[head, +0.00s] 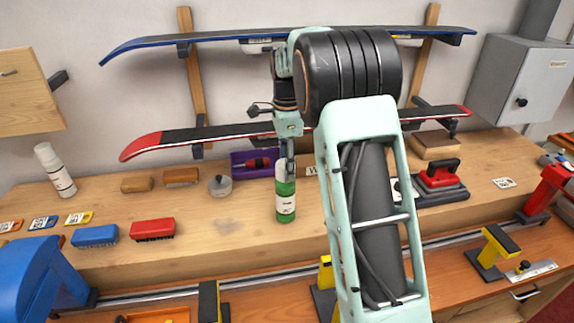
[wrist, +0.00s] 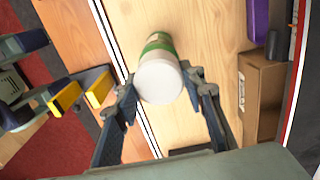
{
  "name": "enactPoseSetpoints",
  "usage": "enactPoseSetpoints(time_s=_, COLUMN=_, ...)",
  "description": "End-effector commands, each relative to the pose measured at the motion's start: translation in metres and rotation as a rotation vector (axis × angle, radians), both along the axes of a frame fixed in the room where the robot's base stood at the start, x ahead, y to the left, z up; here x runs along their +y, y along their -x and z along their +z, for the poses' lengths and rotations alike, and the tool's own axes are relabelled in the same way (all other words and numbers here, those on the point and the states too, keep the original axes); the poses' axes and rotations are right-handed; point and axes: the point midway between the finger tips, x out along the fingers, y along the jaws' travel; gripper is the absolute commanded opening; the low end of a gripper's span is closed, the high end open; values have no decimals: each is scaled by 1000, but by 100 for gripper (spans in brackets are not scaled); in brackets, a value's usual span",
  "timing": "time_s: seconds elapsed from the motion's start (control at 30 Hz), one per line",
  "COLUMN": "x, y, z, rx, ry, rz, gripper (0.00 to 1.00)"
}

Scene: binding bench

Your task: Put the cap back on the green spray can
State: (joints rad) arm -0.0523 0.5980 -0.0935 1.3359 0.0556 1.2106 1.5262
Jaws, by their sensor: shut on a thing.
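The green spray can (head: 285,205) stands upright on the wooden bench in the head view, with a white label on its side. Its green body also shows in the wrist view (wrist: 159,43), behind the white cap (wrist: 160,82). My gripper (head: 288,162) is directly over the can, pointing down. In the wrist view its fingers (wrist: 160,86) are closed on opposite sides of the cap. The cap is in line with the can's top; I cannot tell whether it is fully seated.
A purple tray (head: 240,170) and a round grey tin (head: 220,185) are behind and left of the can. A white bottle (head: 55,170), a red brush (head: 152,229) and a blue brush (head: 95,235) are farther left.

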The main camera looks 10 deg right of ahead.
Motion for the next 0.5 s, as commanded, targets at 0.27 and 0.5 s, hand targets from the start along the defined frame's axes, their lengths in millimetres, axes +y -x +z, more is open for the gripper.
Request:
enactPoseSetpoints(time_s=0.27, x=0, y=0, z=-1, rx=0, ry=0, rz=0, gripper=29)
enactPoseSetpoints(time_s=0.5, x=0, y=0, z=0, rx=0, ry=0, rz=0, gripper=57)
